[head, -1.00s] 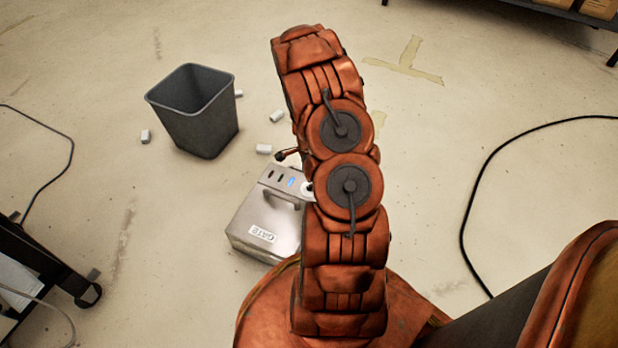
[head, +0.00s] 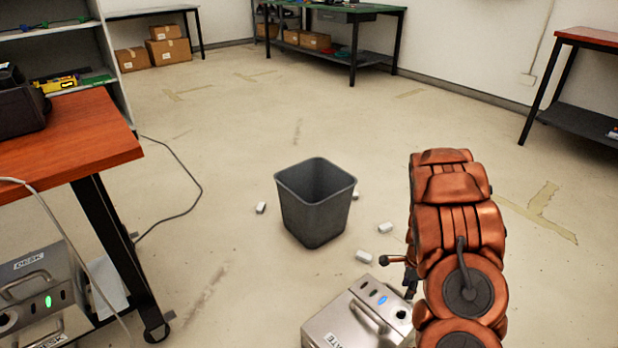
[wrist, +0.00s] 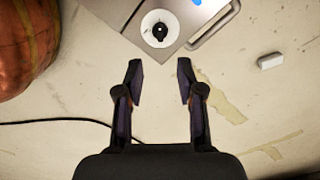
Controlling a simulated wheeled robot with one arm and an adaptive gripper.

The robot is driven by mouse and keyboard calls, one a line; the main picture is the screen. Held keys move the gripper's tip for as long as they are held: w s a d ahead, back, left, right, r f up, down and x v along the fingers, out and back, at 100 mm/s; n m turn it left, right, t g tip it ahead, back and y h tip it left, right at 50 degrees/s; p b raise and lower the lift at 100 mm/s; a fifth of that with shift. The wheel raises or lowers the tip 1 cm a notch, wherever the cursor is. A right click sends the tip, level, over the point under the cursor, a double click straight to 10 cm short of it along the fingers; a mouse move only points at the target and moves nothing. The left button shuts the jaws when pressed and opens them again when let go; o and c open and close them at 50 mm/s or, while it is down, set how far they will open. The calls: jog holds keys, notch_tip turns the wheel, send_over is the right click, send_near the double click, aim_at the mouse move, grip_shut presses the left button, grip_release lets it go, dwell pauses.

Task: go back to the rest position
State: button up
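My gripper (wrist: 160,82) shows in the wrist view with its two dark fingers apart and nothing between them. It points down over bare floor, in front of a silver metal box (wrist: 116,12) with a round white dial and black knob (wrist: 160,28). In the head view my copper-coloured arm stands at the right and hides the gripper. The same silver box (head: 345,328) is left of the arm there, with a handle, a blue light and a partly cut-off label. The gripper is apart from the box in the wrist view.
A grey bin (head: 313,210) stands on the floor, with several small white blocks (head: 363,256) around it. A red-topped desk (head: 70,130) is at left, with another silver box (head: 45,300) below it. Tables line the back. The floor between is mostly clear.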

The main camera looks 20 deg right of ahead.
jog(key=s+a+r+n+p, duration=0.1)
jog(key=a+r+n+p, duration=0.45)
jog(key=r, duration=0.85)
jog(key=s+a+r+n+p, duration=0.1)
jog(key=a+r+n+p, duration=0.1)
jog(key=a+r+p, duration=0.85)
jog(key=s+a+r+n+p, duration=0.1)
jog(key=a+r+n+p, duration=0.25)
jog(key=r, duration=1.35)
jog(key=s+a+r+n+p, duration=0.4)
jog(key=s+r+p, duration=0.2)
jog(key=r, duration=0.3)
jog(key=s+a+r+n+g+p, duration=0.1)
jog(key=s+a+r+n+p, duration=0.3)
jog(key=s+r+p, duration=0.3)
jog(key=s+a+r+n+p, duration=0.4)
jog(key=s+a+r+p, duration=0.2)
jog(key=r, duration=0.6)
jog(key=shift+s+a+n+g+p, duration=0.2)
jog(key=shift+s+n+g+p, duration=0.1)
jog(key=shift+s+g+p, duration=0.1)
